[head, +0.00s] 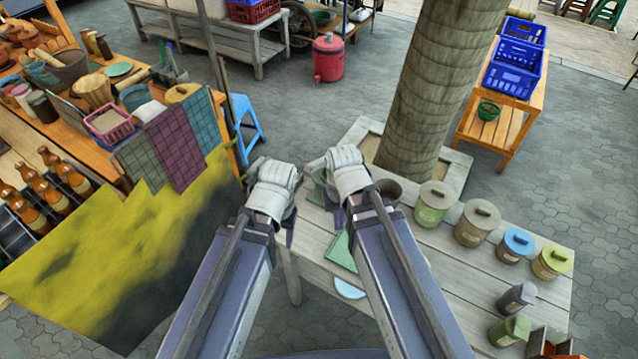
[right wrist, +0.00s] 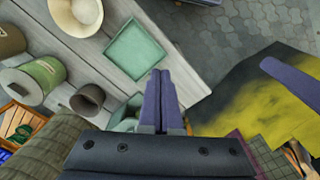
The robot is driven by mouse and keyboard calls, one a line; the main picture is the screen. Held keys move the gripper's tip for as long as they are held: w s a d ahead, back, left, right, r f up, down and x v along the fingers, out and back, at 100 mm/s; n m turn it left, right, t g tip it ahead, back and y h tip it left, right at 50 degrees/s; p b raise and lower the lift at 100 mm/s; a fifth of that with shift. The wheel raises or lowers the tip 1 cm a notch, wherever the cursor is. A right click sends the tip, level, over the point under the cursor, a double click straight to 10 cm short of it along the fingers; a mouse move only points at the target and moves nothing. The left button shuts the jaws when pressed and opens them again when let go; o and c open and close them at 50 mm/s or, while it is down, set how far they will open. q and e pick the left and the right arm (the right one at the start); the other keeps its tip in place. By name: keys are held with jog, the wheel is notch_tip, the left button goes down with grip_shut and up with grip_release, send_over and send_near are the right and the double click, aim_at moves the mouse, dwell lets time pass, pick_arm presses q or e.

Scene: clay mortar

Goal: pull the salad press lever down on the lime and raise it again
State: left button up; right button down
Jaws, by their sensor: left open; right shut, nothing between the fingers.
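I cannot make out the salad press, its lever or the lime in either view; my arms cover part of the bench in the head view. My left gripper (head: 268,212) is over the left edge of the pale bench, open, with nothing seen in it. One of its purple fingers shows at the right of the right wrist view (right wrist: 290,80). My right gripper (right wrist: 160,100) has its two fingers together, with nothing between them. It is above the bench, beside a green square tray (right wrist: 137,52). A pale green thing (right wrist: 126,113) behind its fingers is partly hidden.
The pale bench (head: 460,270) holds a brown cup (right wrist: 88,98) and several lidded canisters, one green (head: 433,204). A thick trunk (head: 440,90) rises behind. Left stands a crowded table with a yellow and black cloth (head: 130,260). Paved floor lies between.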

jog(key=w+a+f+m+y+b, duration=0.3)
jog(key=a+f+m+y+b, duration=0.25)
jog(key=f+m+b, duration=0.4)
jog(key=w+d+r+m+t+y+b, duration=0.75)
jog(key=w+d+m, duration=0.2)
jog(key=m, duration=1.15)
pick_arm(q)
notch_tip(320, 180, down, 21)
jog(key=b, duration=0.2)
pick_arm(e)
jog(key=s+f+x, duration=0.1)
jog(key=x, duration=1)
pick_arm(q)
jog(key=shift+r+p, duration=1.8)
jog(key=shift+r, duration=0.1)
pick_arm(e)
jog(key=shift+g, duration=0.35)
jog(key=shift+w+d+r, duration=0.2)
jog(key=shift+d+r, duration=0.05)
jog(key=shift+r, duration=0.5)
jog(key=shift+w+d+r, duration=0.2)
jog(key=shift+d+r, duration=0.05)
jog(key=shift+r, duration=0.55)
jog(key=shift+w+d+r, duration=0.25)
jog(key=shift+d+r, duration=0.05)
jog(key=shift+r, duration=0.45)
